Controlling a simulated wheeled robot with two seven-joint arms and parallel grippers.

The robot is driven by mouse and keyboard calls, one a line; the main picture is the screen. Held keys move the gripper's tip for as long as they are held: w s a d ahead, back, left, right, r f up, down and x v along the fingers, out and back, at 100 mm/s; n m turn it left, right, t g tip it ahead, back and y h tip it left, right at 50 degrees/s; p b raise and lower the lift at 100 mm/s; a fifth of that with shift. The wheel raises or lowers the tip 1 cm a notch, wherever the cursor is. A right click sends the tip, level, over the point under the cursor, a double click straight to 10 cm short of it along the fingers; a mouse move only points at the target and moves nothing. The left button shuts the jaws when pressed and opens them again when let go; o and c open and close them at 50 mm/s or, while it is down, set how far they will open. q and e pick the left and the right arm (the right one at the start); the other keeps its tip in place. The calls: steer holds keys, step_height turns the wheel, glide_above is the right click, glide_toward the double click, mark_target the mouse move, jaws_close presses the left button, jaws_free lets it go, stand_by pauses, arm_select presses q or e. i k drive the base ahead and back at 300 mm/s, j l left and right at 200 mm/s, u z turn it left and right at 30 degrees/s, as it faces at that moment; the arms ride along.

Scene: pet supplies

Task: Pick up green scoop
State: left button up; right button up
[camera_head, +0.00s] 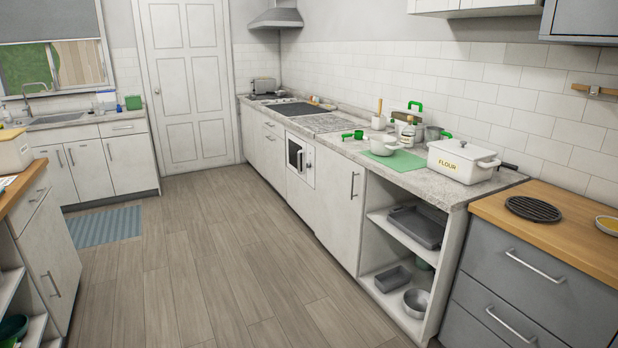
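A small green scoop (353,134) lies on the stone counter (340,142) along the right wall, to the left of a green mat (408,162). A white and green bowl (384,147) stands between the scoop and the mat's middle, at the mat's left part. The scoop is small in this view, and its exact shape is hard to tell. Neither of my grippers shows in the head view.
A white flour pot (461,160) stands right of the mat; bottles (408,132) and a mortar (378,122) stand behind. Open shelves (392,292) sit under the counter.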

mark_target(358, 134)
steer(key=i, duration=0.95)
steer(key=i+z, duration=0.1)
steer(key=i, duration=0.85)
steer(key=i+j, duration=0.15)
steer(key=i, duration=0.8)
steer(key=i+j, duration=0.1)
steer(key=i, duration=0.85)
steer(key=i+j+z, duration=0.1)
steer(key=i, duration=0.85)
